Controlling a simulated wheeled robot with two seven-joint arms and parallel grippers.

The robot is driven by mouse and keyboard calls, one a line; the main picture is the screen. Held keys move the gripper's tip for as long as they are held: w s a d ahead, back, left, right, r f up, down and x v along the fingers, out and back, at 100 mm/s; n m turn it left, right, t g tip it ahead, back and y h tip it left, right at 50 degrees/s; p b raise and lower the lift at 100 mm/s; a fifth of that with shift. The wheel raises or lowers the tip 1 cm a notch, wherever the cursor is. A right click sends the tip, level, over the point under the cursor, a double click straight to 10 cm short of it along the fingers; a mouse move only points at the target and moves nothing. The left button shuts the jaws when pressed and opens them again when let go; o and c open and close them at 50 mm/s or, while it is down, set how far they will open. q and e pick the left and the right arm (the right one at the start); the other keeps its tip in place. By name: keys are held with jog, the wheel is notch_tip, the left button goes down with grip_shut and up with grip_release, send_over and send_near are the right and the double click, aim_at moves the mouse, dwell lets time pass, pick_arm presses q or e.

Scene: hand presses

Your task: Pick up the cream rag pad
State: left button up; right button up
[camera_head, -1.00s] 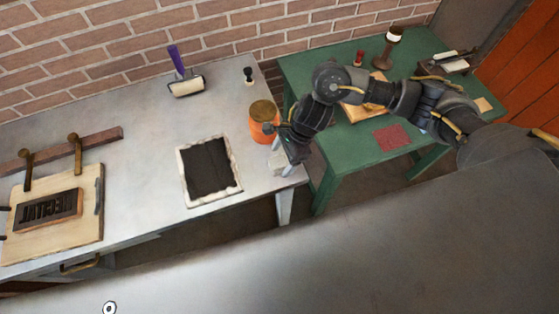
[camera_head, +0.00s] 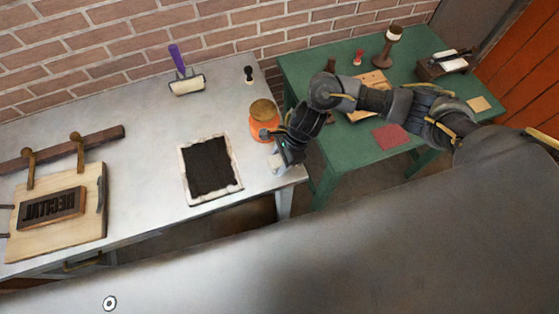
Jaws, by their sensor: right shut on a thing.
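The cream rag pad (camera_head: 276,164) is a small pale lump at the right end of the grey metal table (camera_head: 150,130), just in front of the orange tin. My right gripper (camera_head: 282,157) comes down over it from the right and is shut on it. The fingers hide part of the pad. I cannot tell whether the pad still touches the table. My left gripper is not in view.
The orange tin (camera_head: 264,125) with a brownish lid stands close behind my right gripper. A black slab in a pale tray (camera_head: 185,180) lies to the left. A green table (camera_head: 340,165) with several small tools stands to the right, under my right arm.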

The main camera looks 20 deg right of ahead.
aim_at(279, 160)
jog(key=shift+r, duration=0.15)
notch_tip(279, 160, up, 10)
jog(key=shift+f+b, duration=0.1)
jog(key=shift+b, duration=0.95)
jog(key=o, duration=0.3)
jog(key=shift+c, duration=0.9)
jog(key=shift+w, duration=0.1)
